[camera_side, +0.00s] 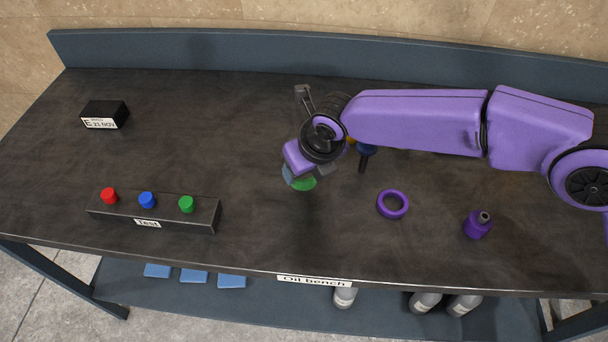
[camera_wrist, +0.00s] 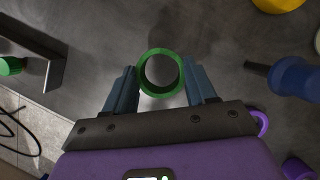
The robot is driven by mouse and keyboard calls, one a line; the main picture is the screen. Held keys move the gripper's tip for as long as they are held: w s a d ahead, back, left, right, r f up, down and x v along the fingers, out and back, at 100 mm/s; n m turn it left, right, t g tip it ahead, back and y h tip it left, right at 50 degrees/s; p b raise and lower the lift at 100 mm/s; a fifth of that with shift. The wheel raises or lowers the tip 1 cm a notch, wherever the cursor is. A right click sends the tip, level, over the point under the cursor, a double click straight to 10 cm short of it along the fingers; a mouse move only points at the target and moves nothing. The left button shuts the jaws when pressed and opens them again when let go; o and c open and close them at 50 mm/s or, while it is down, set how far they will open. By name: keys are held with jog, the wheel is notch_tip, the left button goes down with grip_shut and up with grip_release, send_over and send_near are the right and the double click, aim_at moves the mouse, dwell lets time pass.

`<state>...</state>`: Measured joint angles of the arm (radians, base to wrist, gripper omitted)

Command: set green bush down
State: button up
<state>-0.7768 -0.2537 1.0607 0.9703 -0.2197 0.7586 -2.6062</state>
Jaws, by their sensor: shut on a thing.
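The green bush (camera_wrist: 161,73) is a short green ring, seen end-on in the wrist view between the two blue-grey fingers. In the side view the green bush (camera_side: 304,184) shows partly below my gripper (camera_side: 297,176), which hides the rest. My gripper (camera_wrist: 161,88) is shut on the bush. The bush appears above the dark bench top in the middle of the bench; the exact gap is hard to tell.
A long block labelled Test (camera_side: 155,212) with red, blue and green caps lies left. A purple ring (camera_side: 393,204) and a purple bottle-like part (camera_side: 478,225) are at right. A blue-handled tool (camera_side: 366,151) is partly hidden by my arm. A black labelled box (camera_side: 105,115) stands back left.

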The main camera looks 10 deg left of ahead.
jog(key=shift+a+f, duration=0.1)
jog(key=shift+f, duration=1.55)
jog(key=shift+f, duration=0.15)
jog(key=o, duration=1.1)
jog(key=v, duration=1.2)
jog(key=shift+r, duration=0.2)
jog(key=shift+w, duration=0.15)
